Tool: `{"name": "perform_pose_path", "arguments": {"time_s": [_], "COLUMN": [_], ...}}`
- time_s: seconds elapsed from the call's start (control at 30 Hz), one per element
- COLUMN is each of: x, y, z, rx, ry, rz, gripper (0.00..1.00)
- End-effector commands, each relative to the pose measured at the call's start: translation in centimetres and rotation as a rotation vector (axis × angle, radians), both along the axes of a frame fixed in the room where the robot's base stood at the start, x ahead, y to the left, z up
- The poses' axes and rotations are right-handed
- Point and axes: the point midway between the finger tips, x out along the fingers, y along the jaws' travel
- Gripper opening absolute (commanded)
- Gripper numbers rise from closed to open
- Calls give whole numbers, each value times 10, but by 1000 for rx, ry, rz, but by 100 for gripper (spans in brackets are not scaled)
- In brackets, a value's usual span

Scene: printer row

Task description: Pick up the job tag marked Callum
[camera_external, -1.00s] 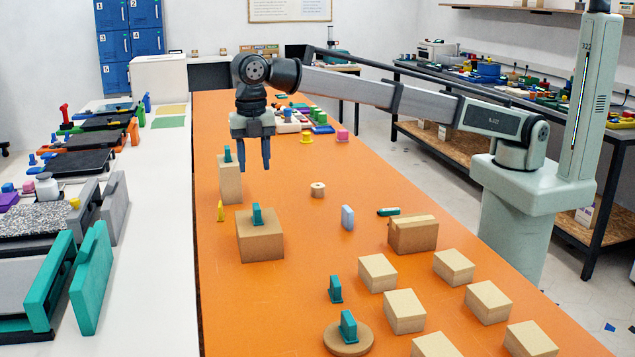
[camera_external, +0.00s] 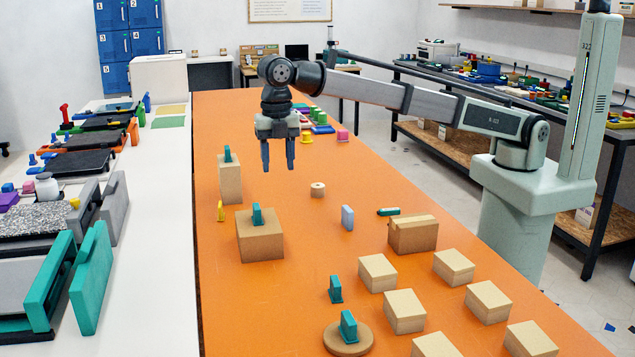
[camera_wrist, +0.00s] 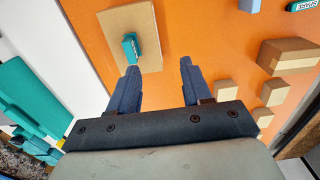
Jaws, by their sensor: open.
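Several teal tags stand on the orange table: one on a tan cube (camera_external: 258,214), one on a tall tan block (camera_external: 227,154), one on a round tan disc (camera_external: 348,326) and one on the tabletop (camera_external: 335,289). Another teal piece (camera_external: 388,211) lies flat beside a carton. The name Callum is not readable on any of them. My gripper (camera_external: 278,167) is open and empty, pointing down in the air above the table, behind the tan cube. In the wrist view, a teal tag with small unreadable lettering (camera_wrist: 130,48) stands on a tan block beyond my left finger.
A carton (camera_external: 413,236) and several tan boxes (camera_external: 404,311) fill the front right. The white bench (camera_external: 150,270) lies left. Open orange surface lies between.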

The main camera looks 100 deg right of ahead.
Motion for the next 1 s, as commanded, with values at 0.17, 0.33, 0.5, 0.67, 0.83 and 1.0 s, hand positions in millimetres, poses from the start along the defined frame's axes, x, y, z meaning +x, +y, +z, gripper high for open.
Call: {"name": "perform_pose_path", "arguments": {"time_s": [0.17,0.33,0.5,0.67,0.83,1.0], "x": [-87,-148,-178,-183,-183,-183], "y": [-18,-31,-37,-38,-38,-38], "z": [-21,-36,-44,-47,-64,-90], "rx": [0,0,-1,-1,-2,-2], "ry": [-2,-2,-1,1,3,3], "rz": [3,16,34,58,67,67], "gripper": [49,49,49,49,49,49]}}
